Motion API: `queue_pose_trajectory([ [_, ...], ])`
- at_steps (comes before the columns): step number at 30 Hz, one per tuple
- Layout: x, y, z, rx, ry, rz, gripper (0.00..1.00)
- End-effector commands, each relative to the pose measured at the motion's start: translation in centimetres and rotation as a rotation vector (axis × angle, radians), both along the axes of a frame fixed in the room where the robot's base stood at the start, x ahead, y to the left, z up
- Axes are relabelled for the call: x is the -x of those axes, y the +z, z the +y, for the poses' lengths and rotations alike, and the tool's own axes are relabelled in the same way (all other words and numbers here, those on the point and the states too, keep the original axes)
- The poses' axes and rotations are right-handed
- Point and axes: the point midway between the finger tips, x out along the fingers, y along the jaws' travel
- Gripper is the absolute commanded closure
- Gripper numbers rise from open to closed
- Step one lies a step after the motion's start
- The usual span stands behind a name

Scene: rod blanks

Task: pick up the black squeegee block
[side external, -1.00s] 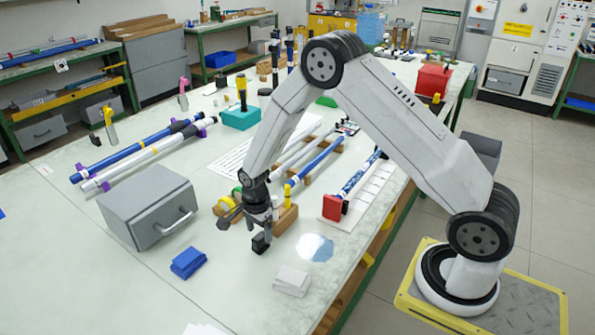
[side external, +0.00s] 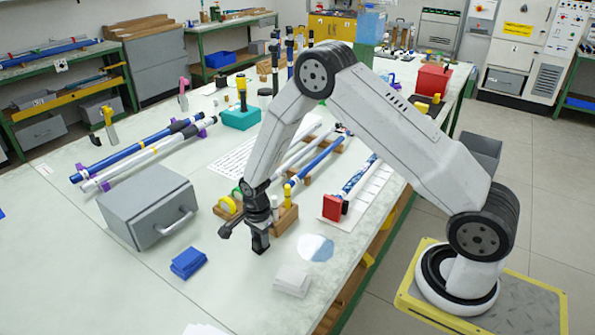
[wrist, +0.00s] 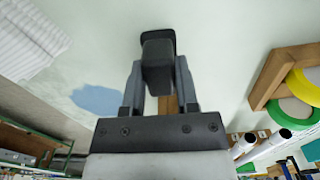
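The black squeegee block (side external: 260,243) stands upright on the pale bench top, in front of the wooden holder. My gripper (side external: 259,231) is directly above and around its upper part, pointing down. In the wrist view the block (wrist: 158,62) sits between the two grey fingers of my gripper (wrist: 159,75), one on each side. The fingers are about a block's width apart. I cannot tell whether they press on it or leave a thin gap.
A grey box with a handle (side external: 150,207) stands to the left. Blue pads (side external: 188,263), white pads (side external: 292,281) and a pale blue disc (side external: 315,247) lie nearby. A wooden holder (side external: 287,218) is close behind the block. A red block (side external: 332,207) is to the right.

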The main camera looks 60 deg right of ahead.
Motion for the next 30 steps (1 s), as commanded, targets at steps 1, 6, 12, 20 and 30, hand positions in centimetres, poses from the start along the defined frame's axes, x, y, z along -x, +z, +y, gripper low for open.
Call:
queue_pose_trajectory([
  [1,0.0,0.0,0.0,0.0,0.0,0.0,0.81],
  [6,0.0,0.0,0.0,0.0,0.0,0.0,1.0],
  [12,0.0,0.0,0.0,0.0,0.0,0.0,1.0],
  [20,-0.1,0.8,0.0,0.0,0.0,-0.001,1.0],
  [30,0.7,4.0,0.0,0.001,0.0,0.0,1.0],
])
